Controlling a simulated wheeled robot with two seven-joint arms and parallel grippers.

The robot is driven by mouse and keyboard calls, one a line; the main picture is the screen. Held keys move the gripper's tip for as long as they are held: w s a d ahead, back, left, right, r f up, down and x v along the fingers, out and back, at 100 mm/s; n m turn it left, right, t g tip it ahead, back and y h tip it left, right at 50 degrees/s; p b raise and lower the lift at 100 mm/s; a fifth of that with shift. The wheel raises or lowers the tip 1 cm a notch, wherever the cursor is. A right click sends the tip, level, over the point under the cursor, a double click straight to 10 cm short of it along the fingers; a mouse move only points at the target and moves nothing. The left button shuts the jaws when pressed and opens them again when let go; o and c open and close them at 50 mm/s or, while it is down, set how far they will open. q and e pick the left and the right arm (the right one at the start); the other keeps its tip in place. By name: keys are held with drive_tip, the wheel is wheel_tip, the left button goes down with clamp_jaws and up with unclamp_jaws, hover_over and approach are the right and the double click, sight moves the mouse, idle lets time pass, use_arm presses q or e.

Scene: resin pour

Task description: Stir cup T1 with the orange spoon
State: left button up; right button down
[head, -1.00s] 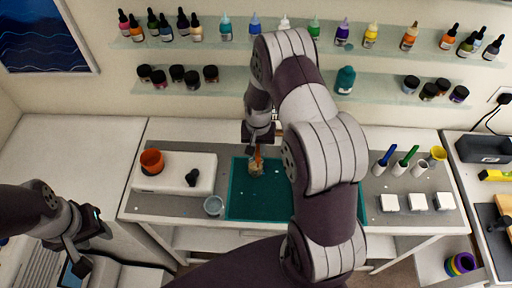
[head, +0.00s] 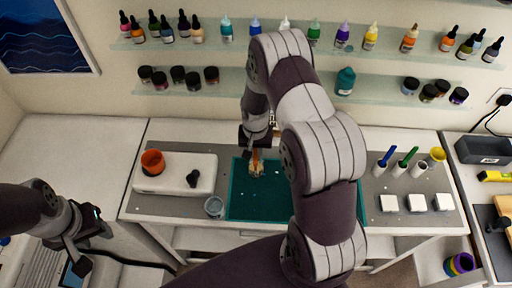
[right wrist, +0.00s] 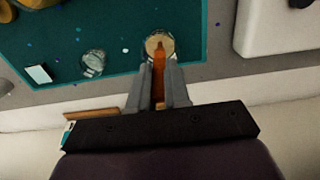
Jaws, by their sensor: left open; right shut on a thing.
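My right gripper (head: 258,145) is shut on the orange spoon (right wrist: 158,78), which points down between its fingers; the gripper also shows in the right wrist view (right wrist: 160,88). The spoon's lower end is over or in a cup with amber contents (right wrist: 160,45), also seen in the head view (head: 256,171), on the teal mat (head: 245,207). No label on this cup is readable, so I cannot tell whether it is T1. My left gripper (head: 82,252) is open and empty at the lower left, away from the mat.
A clear cup (right wrist: 92,63) stands on the mat near the amber one. Another clear cup (head: 214,207) stands left of the mat. A white box (head: 180,178) with an orange cup (head: 152,162) is further left. White holders (head: 398,170) and white blocks (head: 415,203) are right.

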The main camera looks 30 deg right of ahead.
drive_tip(key=shift+w+d, duration=0.25)
wheel_tip(320, 180, up, 7)
drive_tip(key=p, duration=0.5)
drive_tip(key=shift+r, duration=0.15)
idle(0.4)
wheel_tip(320, 180, up, 5)
drive_tip(key=p, duration=0.4)
idle(0.3)
